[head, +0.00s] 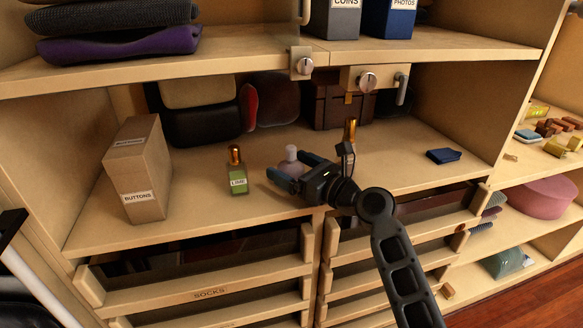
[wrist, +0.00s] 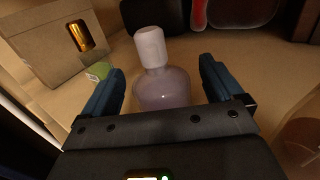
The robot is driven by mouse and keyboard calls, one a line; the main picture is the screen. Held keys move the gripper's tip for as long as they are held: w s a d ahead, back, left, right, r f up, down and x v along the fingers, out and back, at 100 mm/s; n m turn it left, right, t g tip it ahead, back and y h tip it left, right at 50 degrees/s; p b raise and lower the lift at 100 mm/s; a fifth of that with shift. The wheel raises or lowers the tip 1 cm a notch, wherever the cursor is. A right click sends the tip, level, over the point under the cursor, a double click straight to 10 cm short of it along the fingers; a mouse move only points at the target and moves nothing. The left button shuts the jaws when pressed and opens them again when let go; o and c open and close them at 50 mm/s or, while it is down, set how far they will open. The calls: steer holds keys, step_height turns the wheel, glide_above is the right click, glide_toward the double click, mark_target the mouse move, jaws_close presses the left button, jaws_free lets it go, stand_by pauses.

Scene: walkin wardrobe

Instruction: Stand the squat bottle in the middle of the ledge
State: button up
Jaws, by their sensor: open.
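The squat bottle (head: 291,161), pale lilac with a whitish cap, stands upright on the middle wooden shelf, which looks like the ledge (head: 218,215). In the wrist view the bottle (wrist: 163,88) shows between the two blue fingers, its lower part hidden by the gripper body. My gripper (head: 292,171) is open, with one finger on each side of the bottle. Clear gaps show between both fingers and the bottle in the wrist view, so it is not gripped.
A green bottle labelled LIME (head: 237,176) stands left of my gripper, and a BUTTONS box (head: 138,175) further left. A gold-topped bottle (head: 349,137) is behind my wrist. Dark bags (head: 205,115) line the back. A blue item (head: 443,155) lies at right, with bare shelf around it.

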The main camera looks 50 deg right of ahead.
steer(key=s+b, duration=0.1)
steer(key=s, duration=1)
steer(key=shift+s+a, duration=0.25)
steer(key=shift+s, duration=0.05)
steer(key=shift+f, duration=0.1)
